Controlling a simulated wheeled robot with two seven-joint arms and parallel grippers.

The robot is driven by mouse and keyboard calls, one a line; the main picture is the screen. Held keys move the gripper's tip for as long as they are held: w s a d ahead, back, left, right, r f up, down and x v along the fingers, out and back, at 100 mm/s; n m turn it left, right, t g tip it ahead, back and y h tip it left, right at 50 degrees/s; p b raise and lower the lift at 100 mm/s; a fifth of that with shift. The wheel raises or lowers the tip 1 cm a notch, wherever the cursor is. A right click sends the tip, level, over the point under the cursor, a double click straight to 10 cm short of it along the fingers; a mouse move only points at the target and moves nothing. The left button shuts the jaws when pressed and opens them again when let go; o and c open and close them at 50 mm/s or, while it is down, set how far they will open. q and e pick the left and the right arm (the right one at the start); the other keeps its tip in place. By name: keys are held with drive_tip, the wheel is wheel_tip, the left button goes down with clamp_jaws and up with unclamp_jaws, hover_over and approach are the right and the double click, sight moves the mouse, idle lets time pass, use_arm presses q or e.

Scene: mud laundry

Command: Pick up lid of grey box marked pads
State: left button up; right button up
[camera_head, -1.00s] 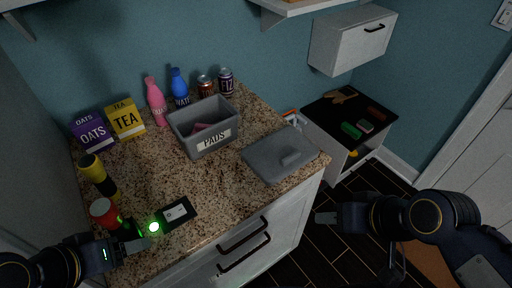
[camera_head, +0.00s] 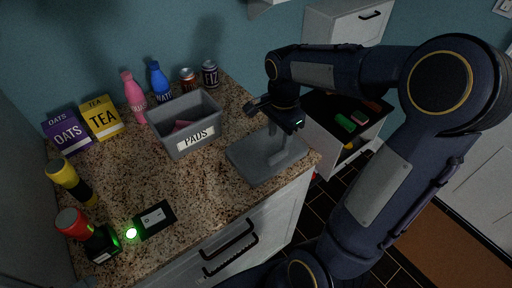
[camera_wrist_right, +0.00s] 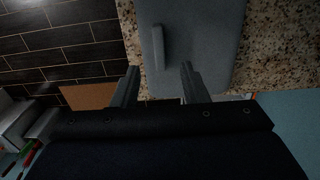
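The grey lid (camera_head: 252,163) lies flat on the granite counter near its right front edge, to the right of the open grey box marked PADS (camera_head: 180,142). My right gripper (camera_head: 272,135) is above the lid, pointing down over it. In the right wrist view, its two fingers (camera_wrist_right: 158,85) are apart with nothing between them, and the lid (camera_wrist_right: 205,40) with its bar handle (camera_wrist_right: 158,46) lies beyond the fingertips. The handle is ahead of the fingers there, apart from them. A pink item shows inside the box. My left gripper is not in view.
Behind the box stand a pink bottle (camera_head: 135,98), a blue bottle (camera_head: 159,80) and two cans. An oats box, a tea box (camera_head: 102,118), a yellow-black flashlight (camera_head: 70,182) and a black device (camera_head: 154,219) are on the left. A low open drawer (camera_head: 345,122) holds small items.

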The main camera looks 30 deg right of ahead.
sight(278, 154)
wheel_tip(278, 154, down, 8)
drive_tip(key=shift+d+r+p, duration=0.1)
drive_tip(key=shift+r+p, duration=0.15)
drive_tip(key=shift+p, duration=0.3)
clamp_jaws()
